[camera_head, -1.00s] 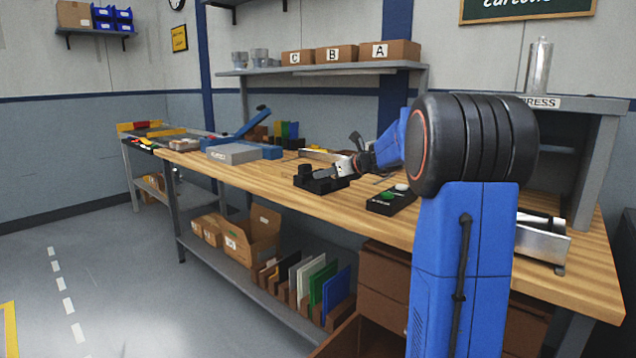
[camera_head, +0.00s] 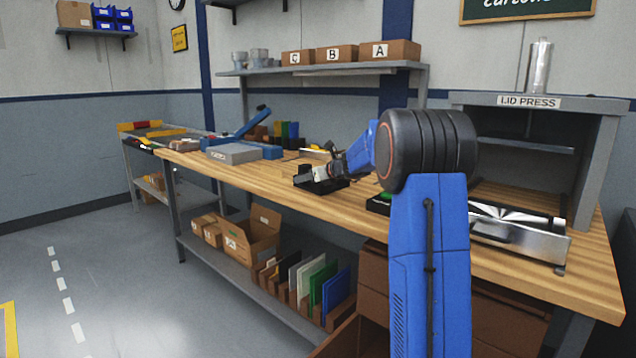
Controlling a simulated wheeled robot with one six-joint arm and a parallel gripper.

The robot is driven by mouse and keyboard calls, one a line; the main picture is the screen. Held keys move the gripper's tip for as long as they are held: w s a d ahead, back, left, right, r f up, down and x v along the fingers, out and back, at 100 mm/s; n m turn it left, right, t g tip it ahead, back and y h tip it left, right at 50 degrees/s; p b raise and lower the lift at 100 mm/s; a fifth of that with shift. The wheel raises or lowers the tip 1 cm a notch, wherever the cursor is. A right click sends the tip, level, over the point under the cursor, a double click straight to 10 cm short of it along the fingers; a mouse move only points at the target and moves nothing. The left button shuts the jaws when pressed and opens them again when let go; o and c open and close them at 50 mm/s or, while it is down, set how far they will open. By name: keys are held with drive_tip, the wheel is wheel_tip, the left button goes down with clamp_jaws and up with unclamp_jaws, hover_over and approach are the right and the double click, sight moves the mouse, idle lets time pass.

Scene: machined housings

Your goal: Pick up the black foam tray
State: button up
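The black foam tray (camera_head: 312,184) lies on the wooden workbench, near its front edge and left of my arm. It is small and dark in this view, with a raised part at its left side. My gripper (camera_head: 313,174) is at the tray, its end low over or against it. The fingers are small and blend with the dark tray, so I cannot tell whether they are open or shut, or whether they touch the tray.
A black box with a green button (camera_head: 384,198) sits right of the tray, partly hidden by my arm. A grey and blue device (camera_head: 233,153) stands to the left. The lid press (camera_head: 530,102) and a metal roller unit (camera_head: 520,235) are at the right. Bare bench (camera_head: 245,175) lies left of the tray.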

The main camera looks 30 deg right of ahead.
drive_tip(key=shift+w+f, duration=0.15)
drive_tip(key=shift+w, duration=0.2)
drive_tip(key=shift+a, duration=0.1)
clamp_jaws()
